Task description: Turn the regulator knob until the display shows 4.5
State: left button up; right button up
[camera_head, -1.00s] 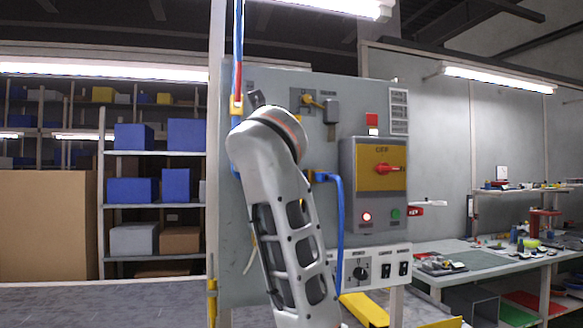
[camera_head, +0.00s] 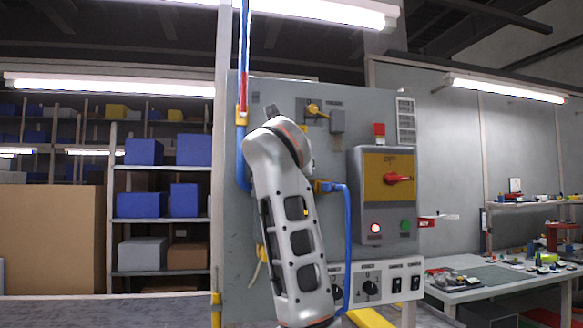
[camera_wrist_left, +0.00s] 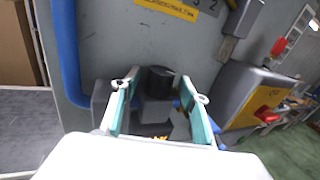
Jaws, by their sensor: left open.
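In the left wrist view a black round knob (camera_wrist_left: 160,79), which looks like the regulator knob, sits on a grey body in front of the panel. My left gripper (camera_wrist_left: 160,92) is open, with one green-padded finger on each side of the knob in the picture. I see no clear contact with it. In the head view my silver arm stands in front of the panel and hides the regulator and the gripper. No display reading can be made out in either view. My right gripper is not in view.
The grey panel (camera_head: 350,230) carries a switch box (camera_head: 382,200) with a red handle, and a lower strip with another black knob (camera_head: 369,287). Blue pipes (camera_head: 347,240) run close beside my arm. A workbench (camera_head: 490,281) stands at right, shelves at left.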

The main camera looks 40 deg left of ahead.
pick_arm(q)
jog(key=c, duration=1.1)
